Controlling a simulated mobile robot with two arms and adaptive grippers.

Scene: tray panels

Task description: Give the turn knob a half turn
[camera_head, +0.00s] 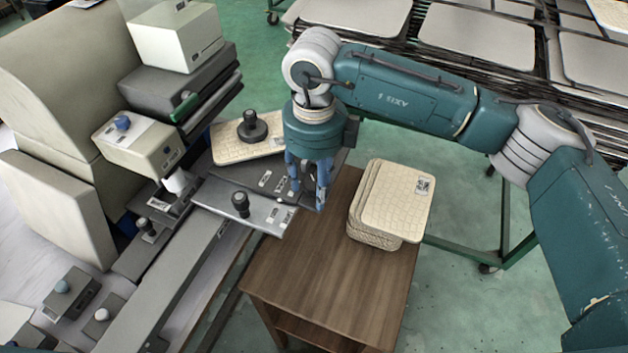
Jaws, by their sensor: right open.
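A black knob with a wide round base (252,130) stands on a cream, textured panel (228,150) left of my right arm's wrist. A smaller dark knob (240,204) stands upright on a grey metal plate (215,199) nearer to me. I cannot tell for sure which of them is the turn knob. My right gripper (308,194) points down over the right end of the grey plates, with its blue fingers apart. It is right of both knobs, and I see nothing held in it. Whether its fingertips touch the plate is unclear. My left gripper is out of view.
A wooden table (325,283) stands below my right gripper, with a stack of cream trays (400,200) on its right side. A large beige machine with boxes (140,145) fills the left. Racks of pale trays (475,42) stand behind my right arm.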

